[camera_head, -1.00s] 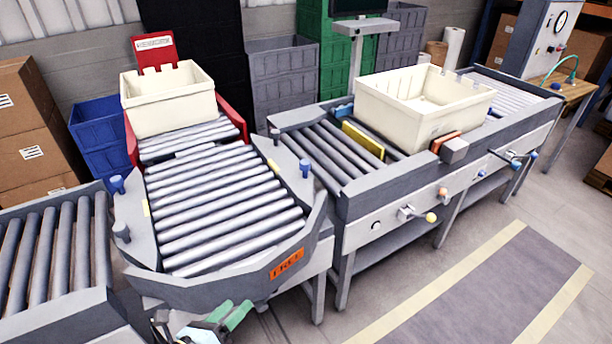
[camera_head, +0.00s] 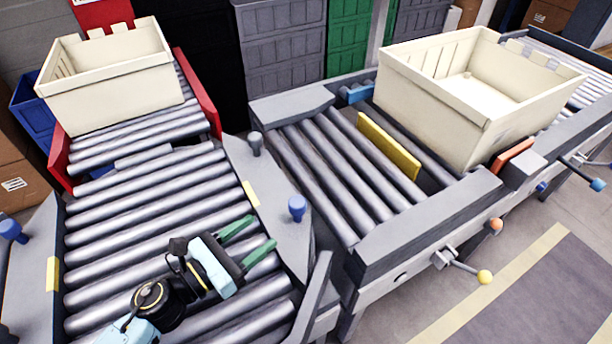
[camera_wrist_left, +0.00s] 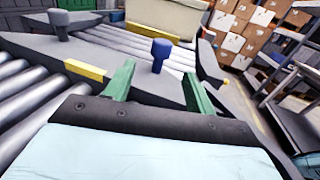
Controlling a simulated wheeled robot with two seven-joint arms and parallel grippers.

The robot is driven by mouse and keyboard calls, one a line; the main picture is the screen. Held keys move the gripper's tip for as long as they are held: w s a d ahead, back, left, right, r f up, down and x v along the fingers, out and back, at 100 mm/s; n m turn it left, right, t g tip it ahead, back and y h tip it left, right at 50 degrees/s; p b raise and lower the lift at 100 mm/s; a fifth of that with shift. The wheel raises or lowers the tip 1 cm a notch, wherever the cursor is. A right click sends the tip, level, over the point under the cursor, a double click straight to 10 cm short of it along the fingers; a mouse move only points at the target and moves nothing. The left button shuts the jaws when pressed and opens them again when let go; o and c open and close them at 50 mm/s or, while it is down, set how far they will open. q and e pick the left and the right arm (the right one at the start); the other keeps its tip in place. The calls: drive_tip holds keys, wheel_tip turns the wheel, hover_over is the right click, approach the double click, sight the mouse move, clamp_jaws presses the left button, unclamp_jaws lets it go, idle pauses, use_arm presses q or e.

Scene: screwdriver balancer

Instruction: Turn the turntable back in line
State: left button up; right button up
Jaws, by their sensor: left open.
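The turntable is a bed of grey rollers (camera_head: 150,215) between grey side plates. Its open ends face the red-sided lane at the back and me. A blue peg (camera_head: 297,207) and a grey peg (camera_head: 255,143) stand on its right plate; another blue peg (camera_head: 12,229) is on the left plate. My left gripper (camera_head: 262,232) is over the rollers, its green fingers open and pointing at the right blue peg, short of it. In the left wrist view that blue peg (camera_wrist_left: 161,52) shows beyond and between the fingertips (camera_wrist_left: 158,72). My right gripper is out of view.
A cream tote (camera_head: 110,85) sits on the red-sided lane (camera_head: 198,95) behind the turntable. Another cream tote (camera_head: 430,95) stands on the right conveyor (camera_head: 400,238), near a yellow block (camera_head: 388,146). A yellow-knobbed lever (camera_head: 484,277) sticks out in front.

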sight(303, 201)
use_arm(q)
drive_tip(key=shift+w+d+r, duration=0.2)
drive_tip(key=shift+w+d, duration=0.3)
drive_tip(key=shift+d, duration=0.1)
drive_tip(key=p+x, duration=0.1)
drive_tip(key=x, duration=0.2)
drive_tip(key=shift+d+r, duration=0.1)
drive_tip(key=x, duration=0.7)
drive_tip(key=shift+w+d+p, duration=0.1)
drive_tip(key=shift+p, duration=0.2)
drive_tip(key=shift+w+d+f, duration=0.2)
drive_tip(key=shift+w+d, duration=0.05)
drive_tip(key=shift+w, duration=0.05)
drive_tip(key=c, duration=1.2)
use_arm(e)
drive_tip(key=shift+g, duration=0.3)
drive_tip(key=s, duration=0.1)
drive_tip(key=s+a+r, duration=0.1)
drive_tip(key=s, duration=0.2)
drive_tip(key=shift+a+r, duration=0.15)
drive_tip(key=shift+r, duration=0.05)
